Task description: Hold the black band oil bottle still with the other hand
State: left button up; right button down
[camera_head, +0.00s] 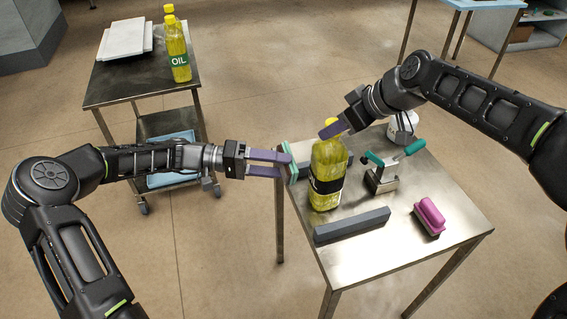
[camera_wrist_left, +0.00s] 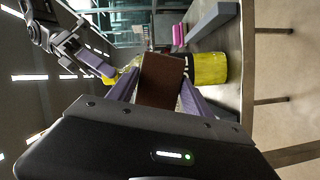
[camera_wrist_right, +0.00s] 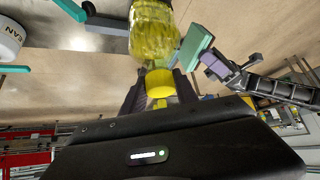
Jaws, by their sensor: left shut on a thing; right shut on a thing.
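The black band oil bottle (camera_head: 327,166) stands upright on the metal table (camera_head: 405,237), yellow with a black band around its lower half. My right gripper (camera_head: 330,130) comes down from above and is shut on its yellow cap; the cap (camera_wrist_right: 159,83) shows between the fingers in the right wrist view. My left gripper (camera_head: 285,163) is shut on a block, teal (camera_wrist_right: 195,45) on one side and brown (camera_wrist_left: 161,80) on another. It holds the block just left of the bottle; I cannot tell whether they touch. The bottle (camera_wrist_left: 208,68) is partly hidden behind the block in the left wrist view.
On the table are a grey bar (camera_head: 352,225), a pink brush (camera_head: 430,216), a green-handled tool (camera_head: 384,172) and a white round container (camera_head: 402,128). A dark cart (camera_head: 120,80) at the back left holds green-label oil bottles (camera_head: 179,60) and white trays (camera_head: 125,37).

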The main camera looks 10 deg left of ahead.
pick_arm(q)
jog(key=shift+d, duration=0.1)
pick_arm(e)
jog(key=shift+d, duration=0.1)
dwell(0.3)
pick_arm(q)
jog(key=shift+w+d, duration=0.35)
jog(key=shift+d, duration=0.2)
jog(key=shift+w+d, duration=0.3)
jog(key=shift+d, duration=0.25)
pick_arm(e)
jog(key=shift+w, duration=0.1)
pick_arm(q)
jog(key=shift+w+d, duration=0.65)
jog(key=shift+d, duration=0.3)
jog(key=s+d, duration=0.2)
jog(key=s, duration=0.1)
jog(key=shift+s, duration=0.25)
jog(key=shift+w+d, duration=0.1)
jog(key=shift+d, duration=0.1)
dwell(0.6)
jog(key=shift+w+a, duration=0.6)
jog(key=shift+w, duration=0.25)
jog(key=shift+w+a, duration=0.55)
jog(key=shift+w, duration=0.3)
pick_arm(e)
jog(key=shift+s+a, duration=0.2)
